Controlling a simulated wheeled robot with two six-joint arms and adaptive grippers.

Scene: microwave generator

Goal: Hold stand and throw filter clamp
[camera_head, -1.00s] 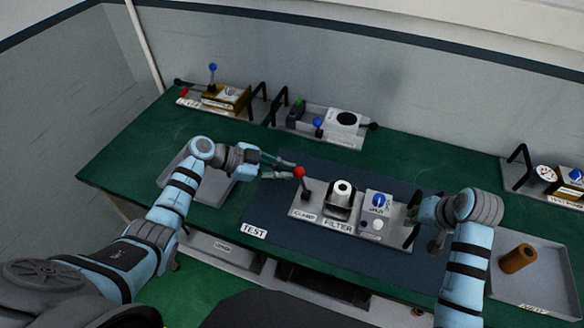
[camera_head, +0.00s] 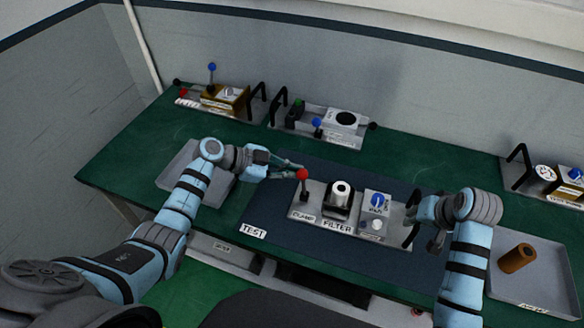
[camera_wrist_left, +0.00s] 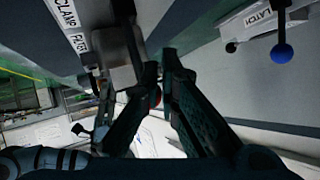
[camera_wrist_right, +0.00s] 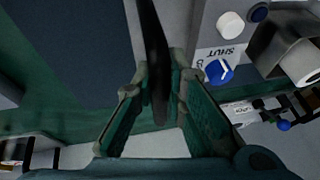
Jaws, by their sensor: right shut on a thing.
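The stand (camera_head: 322,215) is a light plate on the dark blue mat, with CLAMP and FILTER labels. Its filter clamp lever (camera_head: 304,190) has a red ball (camera_head: 302,174) and stands nearly upright at the plate's left end. A pale cylinder (camera_head: 341,190) sits in the black holder beside it. My left gripper (camera_head: 298,168) is at the red ball, its fingers slightly apart; the ball partly shows between the tips in the left wrist view (camera_wrist_left: 155,97). My right gripper (camera_wrist_right: 155,85) is shut on the stand's black handle (camera_wrist_right: 157,50) at the right end.
A grey tray with a brown cylinder (camera_head: 517,258) lies at right; an empty tray (camera_head: 180,168) lies under my left arm. Other fixtures with levers and handles stand at the back left (camera_head: 220,97), back middle (camera_head: 340,118) and right (camera_head: 545,172). Green table between them is clear.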

